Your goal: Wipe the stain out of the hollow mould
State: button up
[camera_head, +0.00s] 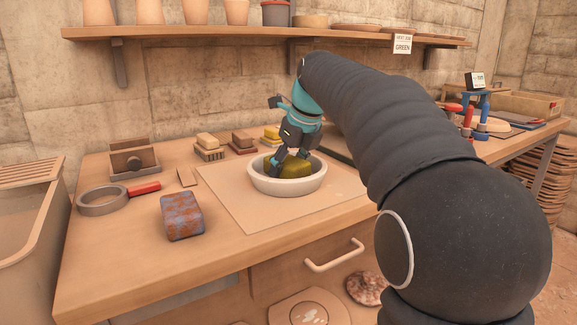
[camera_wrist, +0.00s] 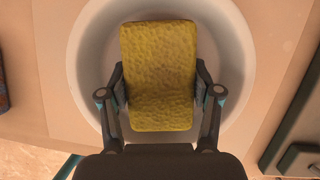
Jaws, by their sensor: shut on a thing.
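The hollow mould is a round, pale, shallow bowl (camera_head: 287,187) on a board on the workbench; its white rim and inner wall also show in the wrist view (camera_wrist: 88,60). My gripper (camera_head: 291,158) is shut on a yellow-green sponge (camera_wrist: 158,75), one finger on each long side. The sponge (camera_head: 290,170) is inside or just over the bowl; I cannot tell whether it touches the bottom. No stain shows; the sponge covers the middle of the mould.
A blue and rust-brown block (camera_head: 182,216) lies left of the board (camera_head: 240,205). A tape-like ring (camera_head: 103,201), a red-handled tool (camera_head: 143,189) and several brushes (camera_head: 209,147) lie on the bench. A shelf with pots (camera_head: 270,30) runs above. The board's front is clear.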

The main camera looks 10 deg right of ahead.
jog(key=shift+r, duration=3.75)
